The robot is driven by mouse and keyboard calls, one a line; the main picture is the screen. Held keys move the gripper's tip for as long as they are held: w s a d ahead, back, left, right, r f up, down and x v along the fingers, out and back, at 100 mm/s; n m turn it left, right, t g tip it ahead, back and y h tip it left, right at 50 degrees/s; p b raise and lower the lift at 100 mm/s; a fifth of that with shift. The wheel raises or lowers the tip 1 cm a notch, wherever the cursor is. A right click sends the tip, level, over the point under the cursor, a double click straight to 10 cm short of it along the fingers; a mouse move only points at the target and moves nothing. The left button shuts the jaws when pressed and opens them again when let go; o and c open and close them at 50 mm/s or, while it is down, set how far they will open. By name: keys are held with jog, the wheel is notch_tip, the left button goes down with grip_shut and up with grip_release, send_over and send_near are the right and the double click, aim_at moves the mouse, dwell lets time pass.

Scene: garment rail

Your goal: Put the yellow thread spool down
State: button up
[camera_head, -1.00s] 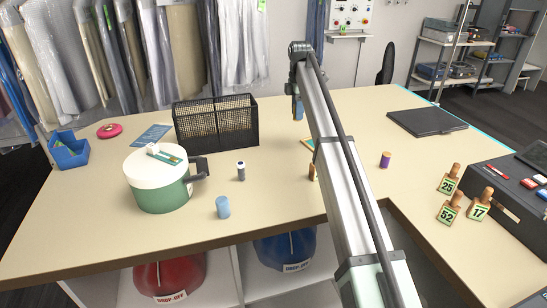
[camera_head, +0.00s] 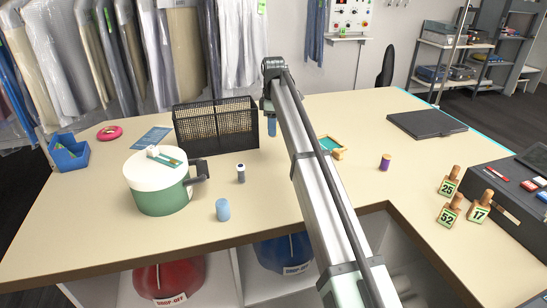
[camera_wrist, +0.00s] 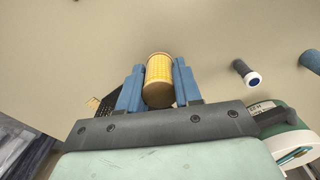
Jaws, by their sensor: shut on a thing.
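The yellow thread spool (camera_wrist: 159,80) is between the two blue fingers of my gripper (camera_wrist: 159,88) in the wrist view. The fingers are shut on it, one on each side. In the head view my gripper (camera_head: 271,127) points down above the table, just right of the black mesh basket (camera_head: 190,133). The spool is hidden there behind my arm and fingers. Bare beige tabletop (camera_wrist: 210,30) shows beyond the spool in the wrist view. The height of the spool above the table is hard to tell.
A dark spool with a white end (camera_head: 241,174), a blue spool (camera_head: 223,209) and a green pot (camera_head: 160,190) stand at left. A small teal-lined tray (camera_head: 331,144) and a purple spool (camera_head: 385,162) are at right. The table between the dark spool and my arm is clear.

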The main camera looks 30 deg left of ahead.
aim_at(273, 159)
notch_tip(273, 159, down, 10)
jog(key=shift+r, duration=0.1)
dwell(0.4)
jog(key=o, duration=1)
notch_tip(273, 159, up, 12)
jog(key=shift+r, duration=0.1)
dwell(0.3)
